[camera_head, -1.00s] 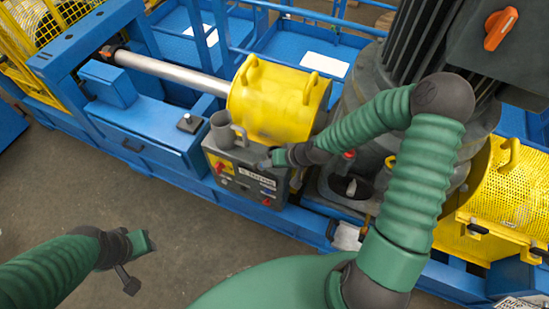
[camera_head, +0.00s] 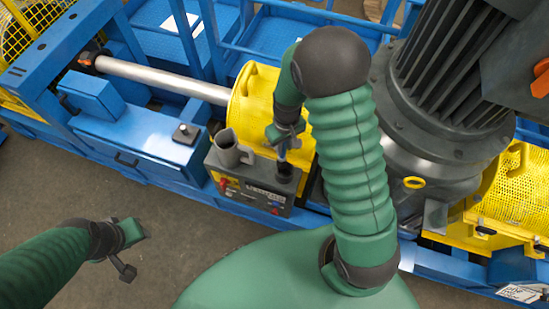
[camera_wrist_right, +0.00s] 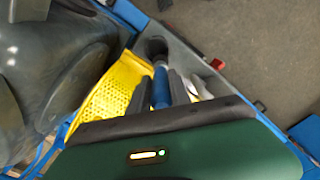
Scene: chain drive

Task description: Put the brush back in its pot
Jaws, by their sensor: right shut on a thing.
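My right gripper (camera_head: 285,132) is shut on the brush, above the control box. The brush (camera_head: 283,150) points down from the fingers. In the right wrist view its blue handle (camera_wrist_right: 160,90) sits between the two dark fingers (camera_wrist_right: 161,95). A dark round pot (camera_head: 284,173) stands on the box top right under the brush. In the right wrist view the brush's far end meets the pot's mouth (camera_wrist_right: 154,46); I cannot tell how far inside it is. My left gripper (camera_head: 134,254) is empty, its jaws apart, low at the left over the floor.
A grey mug (camera_head: 230,150) stands on the control box (camera_head: 250,190), left of the pot. A yellow guard (camera_head: 248,100) rises just behind. A large grey motor housing (camera_head: 440,125) stands to the right. The floor at the lower left is clear.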

